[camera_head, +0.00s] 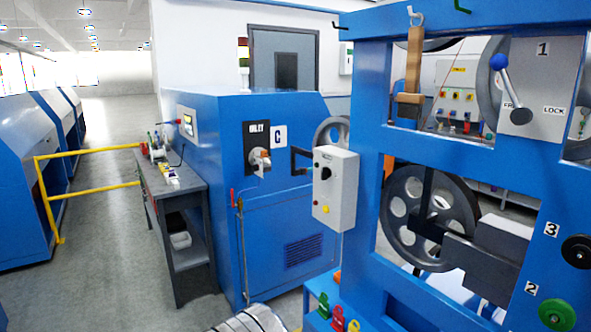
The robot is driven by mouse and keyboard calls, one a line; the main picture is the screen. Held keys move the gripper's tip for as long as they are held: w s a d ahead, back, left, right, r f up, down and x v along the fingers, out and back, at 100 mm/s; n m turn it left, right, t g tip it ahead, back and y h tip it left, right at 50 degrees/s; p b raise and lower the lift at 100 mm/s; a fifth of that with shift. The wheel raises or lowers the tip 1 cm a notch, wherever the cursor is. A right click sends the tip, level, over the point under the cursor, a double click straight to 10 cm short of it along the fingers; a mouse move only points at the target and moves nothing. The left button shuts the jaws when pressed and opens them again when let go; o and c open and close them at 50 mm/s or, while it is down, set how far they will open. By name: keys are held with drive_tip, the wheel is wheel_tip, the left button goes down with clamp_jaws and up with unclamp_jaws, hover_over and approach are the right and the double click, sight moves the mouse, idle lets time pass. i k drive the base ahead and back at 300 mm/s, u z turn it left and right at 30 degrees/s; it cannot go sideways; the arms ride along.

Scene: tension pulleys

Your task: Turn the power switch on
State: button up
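A switch with a pale grey handle (261,161) sits on a black plate (257,138) with white lettering too small to read surely. It is on the front of a blue cabinet (218,195), beside a white label "C" (280,136). I take this to be the power switch; its on or off position cannot be told. A grey control box (334,188) with a black knob, a red button and a yellow button stands to its right. My gripper is not in view.
A blue frame (364,150) with a pulley wheel (430,215) and a blue-knobbed lever (502,70) fills the right. A grey workbench (172,185) and yellow railing (85,155) stand left. The floor (110,265) at left front is clear.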

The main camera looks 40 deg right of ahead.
sight(326, 172)
drive_tip(key=u, duration=0.25)
drive_tip(key=i, duration=1)
drive_tip(key=u, duration=0.2)
